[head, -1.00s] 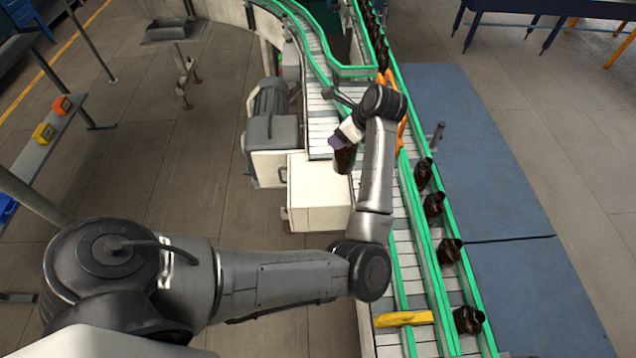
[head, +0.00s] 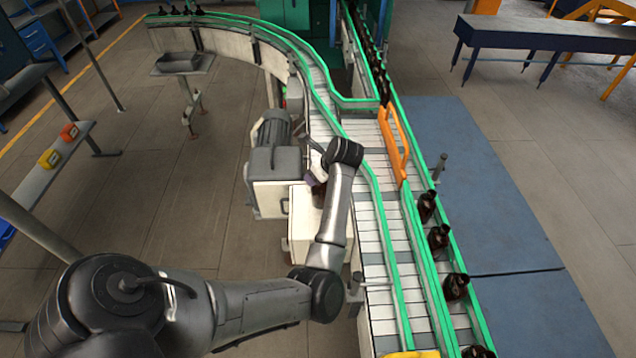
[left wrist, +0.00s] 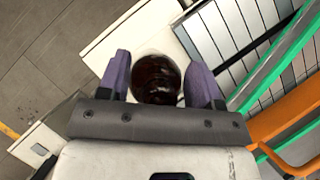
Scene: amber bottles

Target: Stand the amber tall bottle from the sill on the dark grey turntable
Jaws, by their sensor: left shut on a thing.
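My left gripper (head: 314,182) is shut on a dark amber bottle (left wrist: 157,79). In the left wrist view the bottle is seen end-on as a round brown shape between the two purple fingers. In the head view the bottle (head: 319,197) is mostly hidden behind my arm, over or beside a cream box at the conveyor's left side. I cannot tell its height above what lies below. I cannot make out a dark grey turntable or a sill for certain. My right gripper is not in view.
A conveyor with green rails (head: 372,190) runs beside the arm, with an orange guard (head: 394,147). Several amber bottles (head: 438,237) stand along its right lane. A grey motor (head: 272,145) and cream box (head: 303,222) are on its left. A grey tray (head: 181,63) stands farther back.

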